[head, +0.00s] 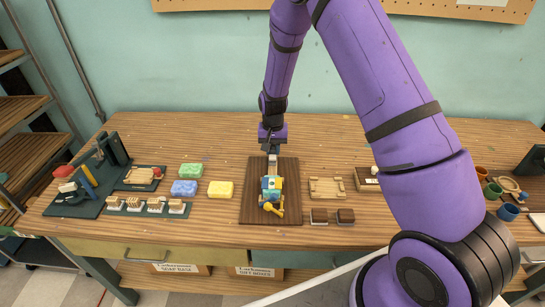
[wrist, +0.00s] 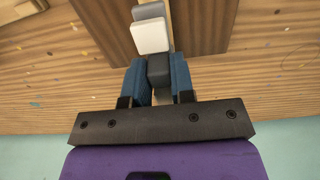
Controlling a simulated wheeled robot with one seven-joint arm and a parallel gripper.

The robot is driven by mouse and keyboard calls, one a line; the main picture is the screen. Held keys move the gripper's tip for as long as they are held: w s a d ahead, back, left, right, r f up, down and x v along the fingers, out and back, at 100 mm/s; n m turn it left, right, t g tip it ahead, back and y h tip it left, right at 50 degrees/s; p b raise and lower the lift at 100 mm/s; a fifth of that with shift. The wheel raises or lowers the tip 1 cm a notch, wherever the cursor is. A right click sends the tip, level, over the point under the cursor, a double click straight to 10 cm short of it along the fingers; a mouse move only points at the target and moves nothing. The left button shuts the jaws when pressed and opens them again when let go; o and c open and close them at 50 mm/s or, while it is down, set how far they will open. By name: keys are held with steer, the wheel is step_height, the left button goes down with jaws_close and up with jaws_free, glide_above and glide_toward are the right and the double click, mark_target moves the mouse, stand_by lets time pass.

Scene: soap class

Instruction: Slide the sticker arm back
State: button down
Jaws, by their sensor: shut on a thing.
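My gripper (head: 272,148) points down at the back of a dark brown board (head: 251,205) in the middle of the bench. In the wrist view its two blue fingers (wrist: 158,75) are shut on a dark grey block (wrist: 158,68). A white block (wrist: 150,38) and a lighter grey piece (wrist: 149,12) lie just beyond it, beside a thin pale wooden strip. In the head view a small light grey part (head: 272,162) shows below the gripper. I cannot tell for sure which part is the sticker arm.
Green (head: 191,170), blue (head: 184,187) and yellow (head: 220,189) soap bars lie left of the board. A wooden tray (head: 327,188) and two small dark blocks lie to its right. Brushes stand in a row on a dark mat (head: 150,210). Cups stand far right.

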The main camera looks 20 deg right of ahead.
mark_target(273, 147)
steer(key=shift+w+r, duration=0.1)
steer(key=shift+w, duration=0.15)
steer(key=c, duration=1)
jaws_free()
steer(key=shift+d, duration=0.1)
steer(key=shift+o, duration=0.2)
step_height(273, 147, up, 11)
